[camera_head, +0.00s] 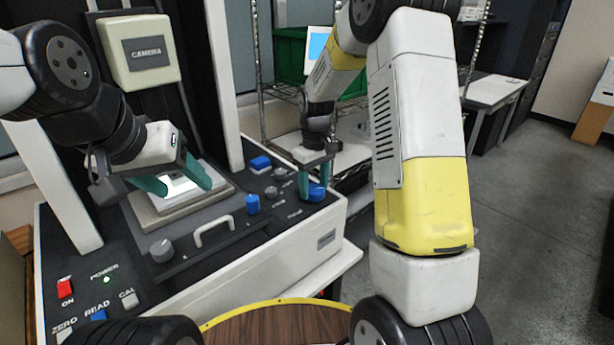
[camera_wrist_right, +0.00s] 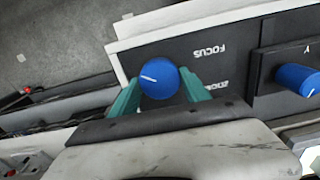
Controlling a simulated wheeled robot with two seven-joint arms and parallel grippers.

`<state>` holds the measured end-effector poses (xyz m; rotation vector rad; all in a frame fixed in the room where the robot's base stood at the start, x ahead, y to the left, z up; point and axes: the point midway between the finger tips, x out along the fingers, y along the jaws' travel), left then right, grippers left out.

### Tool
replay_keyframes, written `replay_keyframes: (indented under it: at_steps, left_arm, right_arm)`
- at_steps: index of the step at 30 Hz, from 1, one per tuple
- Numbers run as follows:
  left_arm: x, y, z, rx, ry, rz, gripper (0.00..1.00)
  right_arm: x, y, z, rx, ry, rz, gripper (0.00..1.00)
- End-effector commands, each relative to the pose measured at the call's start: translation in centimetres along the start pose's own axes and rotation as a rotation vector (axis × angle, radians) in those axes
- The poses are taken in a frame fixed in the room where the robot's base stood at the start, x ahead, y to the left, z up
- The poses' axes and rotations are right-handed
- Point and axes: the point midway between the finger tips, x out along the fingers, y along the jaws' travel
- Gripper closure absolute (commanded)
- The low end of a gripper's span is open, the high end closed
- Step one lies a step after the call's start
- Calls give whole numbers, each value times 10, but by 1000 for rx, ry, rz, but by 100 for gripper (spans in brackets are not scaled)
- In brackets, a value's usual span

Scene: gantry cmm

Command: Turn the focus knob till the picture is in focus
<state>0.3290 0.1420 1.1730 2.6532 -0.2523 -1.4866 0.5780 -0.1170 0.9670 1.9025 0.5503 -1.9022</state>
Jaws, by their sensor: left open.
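The blue focus knob (camera_wrist_right: 160,78) with a white pointer line shows in the right wrist view, beside the label FOCUS, which reads upside down. It also shows at the right end of the control panel in the head view (camera_head: 317,192). My right gripper (camera_wrist_right: 160,85) has its teal fingers on either side of the knob, close against it. It points down at the panel in the head view (camera_head: 314,180). My left gripper (camera_head: 180,182) is open and empty above the bright, lit stage (camera_head: 182,190). A screen (camera_head: 318,45) shows plain light blue, partly hidden by my right arm.
Another blue knob (camera_wrist_right: 298,78) sits near the focus knob. Grey knobs (camera_head: 162,250), a white handle (camera_head: 212,232) and a red ON switch (camera_head: 65,289) are on the machine's front. A camera box (camera_head: 147,53) hangs above the stage. Open floor lies at right.

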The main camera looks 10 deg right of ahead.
Motion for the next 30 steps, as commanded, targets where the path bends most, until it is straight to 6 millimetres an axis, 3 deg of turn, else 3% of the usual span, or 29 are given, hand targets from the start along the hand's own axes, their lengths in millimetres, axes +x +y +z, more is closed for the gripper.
replay_keyframes:
  at_steps: [1, 3, 14, 24, 30]
  left_arm:
    - [0, 0, 0, 0, 0, 0, 39]
    - [0, 0, 0, 0, 0, 0, 39]
    - [0, 0, 0, 0, 0, 0, 39]
    - [0, 0, 0, 0, 0, 0, 39]
    - [0, 0, 0, 0, 0, 0, 39]
  right_arm:
    - [-1, 0, -1, 0, 2, 1, 35]
    - [-1, 0, 0, 0, 2, 1, 25]
    - [-4, 0, 0, -1, 1, 0, 25]
    - [-58, 0, -1, -1, 3, 1, 25]
    - [-76, 0, 0, -1, 2, 1, 25]
